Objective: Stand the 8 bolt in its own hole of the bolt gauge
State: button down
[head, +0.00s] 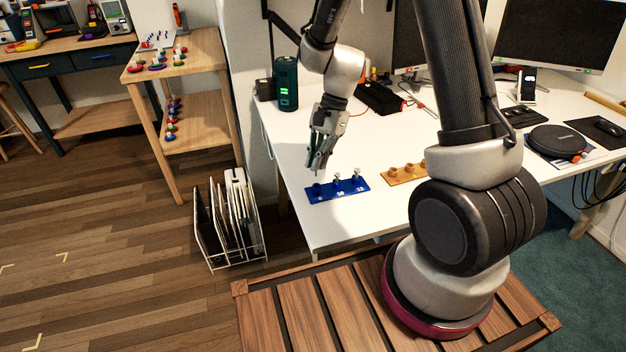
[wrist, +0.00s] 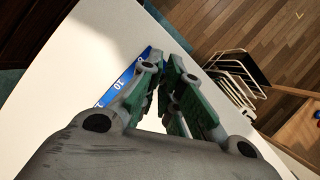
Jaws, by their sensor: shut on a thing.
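The blue bolt gauge (head: 328,194) lies on the white desk near its front left edge, with its numbers showing. Silver bolts stand upright in the middle hole, the 10 bolt (head: 337,178), and the right hole, the 12 bolt (head: 356,174). My gripper (head: 317,171) points down just above the left end of the gauge, over the 8 hole. It is shut on the 8 bolt, which the fingers mostly hide. In the wrist view the fingers (wrist: 166,72) come together, with the gauge (wrist: 122,88) partly hidden behind them. I cannot tell whether the bolt touches the hole.
A wooden block with round pegs (head: 394,178) lies right of the gauge. A dark green cylinder (head: 286,84) stands at the desk's back left. A white file rack (head: 228,222) stands on the floor to the left. The desk in front of the gauge is clear.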

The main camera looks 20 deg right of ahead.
aim_at(314, 187)
jog(key=shift+d+f, duration=0.1)
jog(key=shift+f, duration=2.6)
jog(key=shift+f, duration=0.1)
jog(key=c, duration=1.6)
grip_release()
jog(key=v, duration=1.2)
jog(key=s+d+r+n+t, duration=0.1)
jog(key=s+d+r+n, duration=0.1)
jog(key=s+r, duration=0.15)
jog(key=s+d+r+n+t+h, duration=0.1)
jog(key=s+r+n, duration=0.1)
jog(key=r, duration=0.3)
jog(key=s+d+r+n+t, duration=0.1)
jog(key=s+d+r, duration=0.1)
jog(key=r, duration=0.3)
jog(key=s+d+r+n+t+h, duration=0.1)
jog(key=s+r+n, duration=0.1)
jog(key=s, duration=0.2)
jog(key=s+d+r+n+t+h, duration=0.1)
jog(key=s+d+r+n, duration=0.1)
jog(key=s, duration=0.3)
jog(key=s+d+r+n+t, duration=0.1)
jog(key=s+d+r+n, duration=0.1)
jog(key=s+n, duration=0.1)
jog(key=shift+s+d+h, duration=0.25)
jog(key=shift+s+h, duration=0.15)
jog(key=shift+s, duration=0.5)
